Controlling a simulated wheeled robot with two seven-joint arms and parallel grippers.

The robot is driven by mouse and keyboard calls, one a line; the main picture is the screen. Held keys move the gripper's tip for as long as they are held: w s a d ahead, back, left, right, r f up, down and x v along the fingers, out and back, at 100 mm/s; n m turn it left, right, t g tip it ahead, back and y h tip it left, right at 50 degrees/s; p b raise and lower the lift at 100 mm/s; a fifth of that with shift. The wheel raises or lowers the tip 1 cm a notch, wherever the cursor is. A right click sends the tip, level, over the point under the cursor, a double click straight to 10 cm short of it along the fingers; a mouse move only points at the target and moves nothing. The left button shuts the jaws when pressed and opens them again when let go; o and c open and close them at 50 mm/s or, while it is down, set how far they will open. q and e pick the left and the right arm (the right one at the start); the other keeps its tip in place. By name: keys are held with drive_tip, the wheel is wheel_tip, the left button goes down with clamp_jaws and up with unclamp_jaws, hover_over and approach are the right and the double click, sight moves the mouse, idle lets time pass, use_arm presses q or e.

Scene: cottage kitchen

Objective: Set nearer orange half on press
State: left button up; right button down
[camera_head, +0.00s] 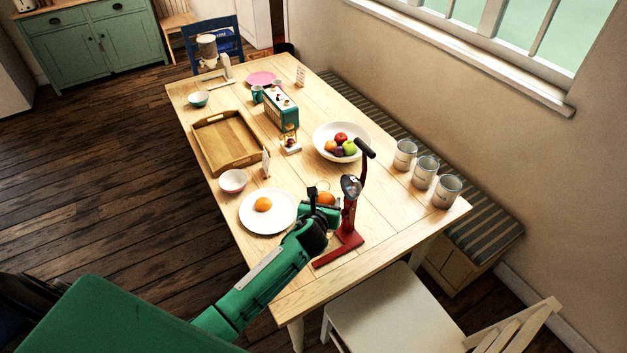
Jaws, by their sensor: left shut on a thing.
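A red citrus press (353,238) with a dark-handled lever stands near the front right of the table. A white plate (248,218) lies to its left, with one orange half (263,204) on it. My left gripper (322,200) is beside the press, on its left, shut on another orange half (326,198). The gripper partly hides this half, and I cannot tell whether it touches the press. My right gripper is not in view.
A pink bowl (233,180) and a wooden tray (205,138) are behind the plate. A fruit bowl (322,145) stands behind the press. The table's front corner is clear.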

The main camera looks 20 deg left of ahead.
use_arm(q)
drive_tip(key=shift+s+d+f, duration=0.15)
drive_tip(key=shift+s+d, duration=0.15)
drive_tip(key=shift+d, duration=0.1)
drive_tip(key=shift+f, duration=0.2)
wheel_tip(320, 180, down, 5)
drive_tip(key=b, duration=0.6)
drive_tip(key=shift+f, duration=0.2)
drive_tip(key=shift+p, duration=0.3)
drive_tip(key=shift+p, duration=0.3)
idle(0.5)
drive_tip(key=shift+f+b, duration=0.35)
drive_tip(key=shift+f, duration=0.15)
idle(0.4)
